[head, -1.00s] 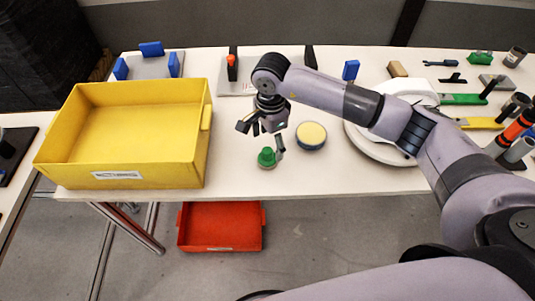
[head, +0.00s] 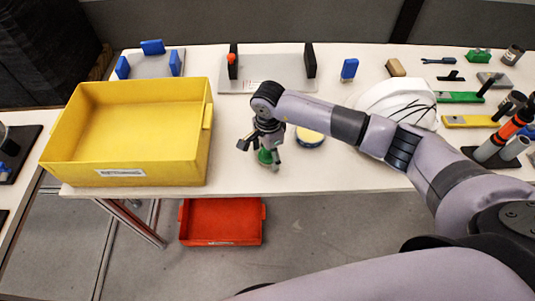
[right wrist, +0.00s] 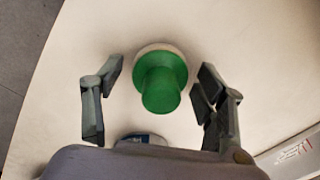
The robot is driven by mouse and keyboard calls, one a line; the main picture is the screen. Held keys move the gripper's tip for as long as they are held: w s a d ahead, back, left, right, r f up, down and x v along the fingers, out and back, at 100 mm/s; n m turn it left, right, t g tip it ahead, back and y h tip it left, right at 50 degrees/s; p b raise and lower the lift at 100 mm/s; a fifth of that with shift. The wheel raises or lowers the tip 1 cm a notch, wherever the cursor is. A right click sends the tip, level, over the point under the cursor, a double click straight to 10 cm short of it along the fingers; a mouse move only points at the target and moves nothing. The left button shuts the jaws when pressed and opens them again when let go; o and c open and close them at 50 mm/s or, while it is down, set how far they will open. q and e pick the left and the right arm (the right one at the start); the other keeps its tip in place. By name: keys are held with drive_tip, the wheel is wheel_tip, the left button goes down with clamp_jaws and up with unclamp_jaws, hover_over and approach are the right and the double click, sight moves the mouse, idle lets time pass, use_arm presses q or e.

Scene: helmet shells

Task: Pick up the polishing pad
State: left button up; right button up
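The polishing pad appears to be the green knob on a pale round base (head: 265,157), standing on the table near its front edge. In the right wrist view the green knob (right wrist: 162,85) lies between the fingers. My right gripper (head: 257,146) is over the pad and partly hides it in the head view. In the right wrist view the right gripper (right wrist: 160,88) is open, with one finger on each side of the knob and a gap on both sides. My left gripper is not in view.
A round blue tin with a yellow top (head: 309,137) stands just right of the pad. A yellow crate (head: 122,181) is to the left. A white helmet shell (head: 395,100) is to the right. A red crate (head: 220,240) sits below the table.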

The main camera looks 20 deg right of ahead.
drive_tip(key=c, duration=1)
drive_tip(key=shift+r, duration=0.1)
wheel_tip(320, 180, up, 20)
drive_tip(key=b, duration=0.3)
drive_tip(key=shift+b, duration=0.4)
